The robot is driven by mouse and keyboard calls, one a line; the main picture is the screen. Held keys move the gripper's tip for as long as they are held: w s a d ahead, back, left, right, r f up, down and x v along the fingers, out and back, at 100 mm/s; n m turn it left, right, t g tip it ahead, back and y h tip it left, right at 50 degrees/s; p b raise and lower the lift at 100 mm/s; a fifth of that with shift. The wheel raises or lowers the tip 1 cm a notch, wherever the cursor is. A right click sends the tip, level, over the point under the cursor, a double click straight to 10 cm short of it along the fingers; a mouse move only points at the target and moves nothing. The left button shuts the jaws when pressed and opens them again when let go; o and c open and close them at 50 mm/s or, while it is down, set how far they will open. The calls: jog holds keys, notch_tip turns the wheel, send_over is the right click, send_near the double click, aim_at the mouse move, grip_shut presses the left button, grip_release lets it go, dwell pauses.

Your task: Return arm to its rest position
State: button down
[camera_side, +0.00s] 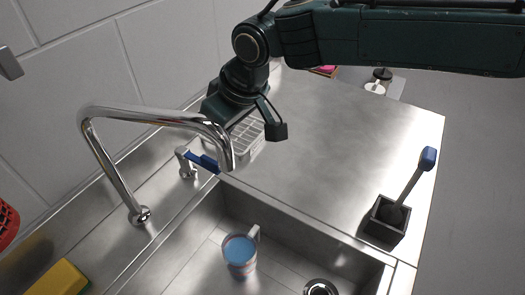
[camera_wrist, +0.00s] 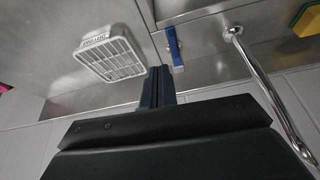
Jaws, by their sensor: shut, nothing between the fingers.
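My gripper (camera_wrist: 158,72) shows in the wrist view with its two dark fingers together and nothing between them. In the side view my gripper is at the upper middle, over the counter behind the tap, and its fingertips are hard to make out there. A white slotted rack (camera_wrist: 108,52) lies beside and beyond the fingers in the wrist view, apart from them in the picture. In the side view the rack (camera_side: 249,143) is partly hidden by my gripper.
A chrome tap (camera_side: 98,158) with a blue-tipped lever (camera_side: 203,162) stands left of my gripper. A mug (camera_side: 240,256) is in the sink (camera_side: 300,240). A brush (camera_side: 410,182) stands in a dark holder (camera_side: 387,220). A yellow sponge (camera_side: 58,280) lies lower left. The right counter (camera_side: 350,140) has bare room.

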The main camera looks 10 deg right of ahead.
jog(key=s+d+r+m, duration=0.15)
jog(key=d+r, duration=0.35)
jog(key=d, duration=0.5)
jog(key=s+d+r+m+t+h, duration=0.15)
jog(key=d+r, duration=0.25)
jog(key=d, duration=0.5)
jog(key=s+d+r+m+y, duration=0.1)
jog(key=s+d+r, duration=0.3)
jog(key=d, duration=0.6)
jog(key=s+d+f+m+h, duration=0.1)
jog(key=s+d+f+m, duration=0.1)
jog(key=s+d, duration=0.6)
jog(key=s+d+f+m+h, duration=0.1)
jog(key=s+d+m, duration=0.1)
jog(key=s+d, duration=0.7)
jog(key=s, duration=0.4)
jog(key=shift+d+f+t, duration=0.25)
jog(key=shift+f+t, duration=0.1)
jog(key=shift+f, duration=0.05)
